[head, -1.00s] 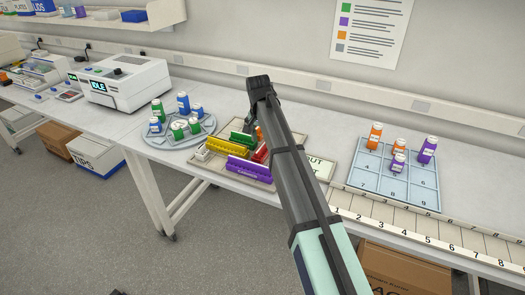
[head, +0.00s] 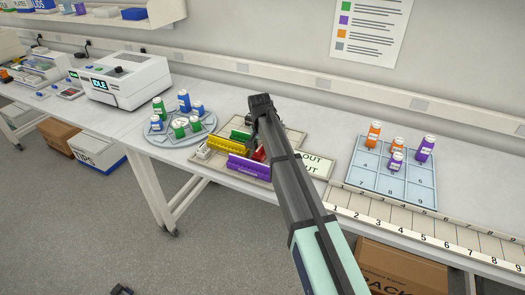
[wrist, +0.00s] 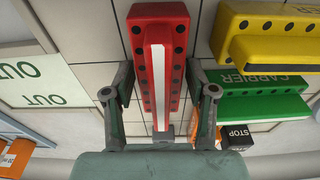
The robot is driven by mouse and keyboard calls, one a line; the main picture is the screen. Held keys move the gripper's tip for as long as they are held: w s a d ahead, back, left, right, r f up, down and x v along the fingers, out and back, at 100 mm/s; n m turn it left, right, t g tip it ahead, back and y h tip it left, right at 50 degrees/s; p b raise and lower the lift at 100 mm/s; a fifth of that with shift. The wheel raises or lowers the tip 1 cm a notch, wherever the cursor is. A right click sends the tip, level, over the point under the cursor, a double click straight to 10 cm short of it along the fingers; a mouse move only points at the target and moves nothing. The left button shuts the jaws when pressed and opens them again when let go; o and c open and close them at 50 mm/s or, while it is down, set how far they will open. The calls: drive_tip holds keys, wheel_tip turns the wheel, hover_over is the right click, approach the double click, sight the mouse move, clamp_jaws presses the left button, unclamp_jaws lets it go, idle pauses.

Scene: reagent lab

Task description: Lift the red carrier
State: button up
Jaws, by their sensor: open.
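The red carrier (wrist: 158,62) is a long red block with dark holes along both edges and a white strip down its middle. In the wrist view it lies lengthwise between the two fingers of my gripper (wrist: 160,84). The fingers are open, one on each side, with a visible gap on both sides. In the head view only a bit of the red carrier (head: 259,154) shows, beside my arm, which hides the rest and my fingers.
Green (wrist: 262,110), yellow (wrist: 270,45) and purple (head: 249,167) carriers lie close by on the tray (head: 207,172). A STOP block (wrist: 236,137) is near the right finger. An OUT plate (head: 318,165) and a blue bottle rack (head: 362,182) are to the right.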

drive_tip(key=c, duration=1)
drive_tip(key=shift+r, duration=0.15)
